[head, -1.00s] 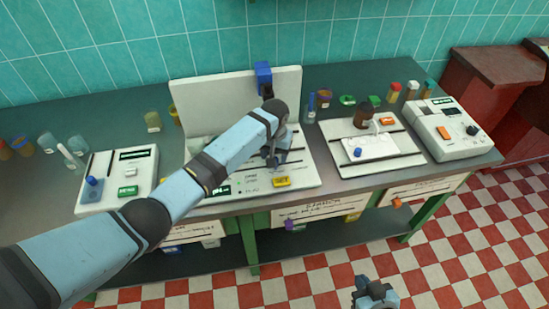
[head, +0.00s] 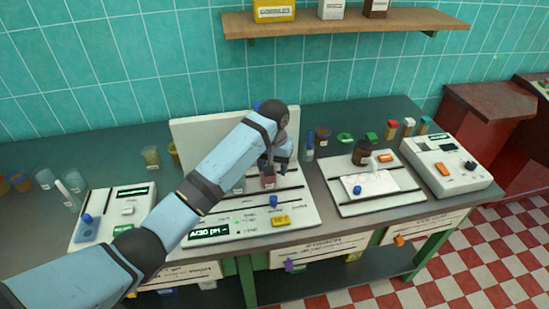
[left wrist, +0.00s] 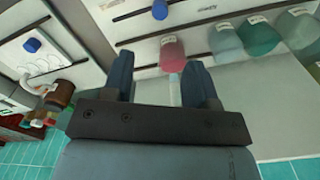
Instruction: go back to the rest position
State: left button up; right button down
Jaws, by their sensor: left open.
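My left arm reaches across the counter from the left. Its gripper (head: 275,162) hangs over the white station with the yellow button. In the left wrist view the two fingers (left wrist: 157,65) are apart with nothing clamped between them. A pinkish-red jar (left wrist: 172,52) stands just beyond the fingertips, and it shows below the gripper in the head view (head: 268,180). My forearm hides part of the station. My right gripper is not in view.
The white station (head: 300,215) has an upright back panel (head: 190,130). A smaller device (head: 90,232) stands left. A white board (head: 400,203) with a brown bottle (head: 361,152) and a meter (head: 472,180) stand right. Glassware lines the left. A wooden shelf (head: 350,22) hangs above.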

pick_arm(q)
jog(key=s+a+f+t+h, duration=0.1)
jog(key=s+a+f, duration=0.3)
jog(key=s, duration=0.5)
jog(key=s+a+f+h, duration=0.1)
jog(key=s+a+f, duration=0.2)
jog(key=s+f, duration=0.5)
jog(key=s+a+r+t+y, duration=0.1)
jog(key=s+a+r, duration=0.1)
jog(key=s+a, duration=0.45)
jog(key=s+a+r+t, duration=0.1)
jog(key=s+a+r, duration=0.2)
jog(key=s, duration=0.6)
jog(key=s+a+r+t+y, duration=0.1)
jog(key=s+a+r, duration=0.1)
jog(key=s+a, duration=0.45)
jog(key=w+d+f+t+h+p, duration=0.2)
jog(key=d+f+t, duration=0.5)
jog(key=f, duration=0.4)
jog(key=w+d+h, duration=0.1)
jog(key=w, duration=0.1)
jog(key=shift+w+d+f+m+p, duration=0.2)
jog(key=shift+w+m+p, duration=0.1)
jog(key=shift+w+m, duration=0.1)
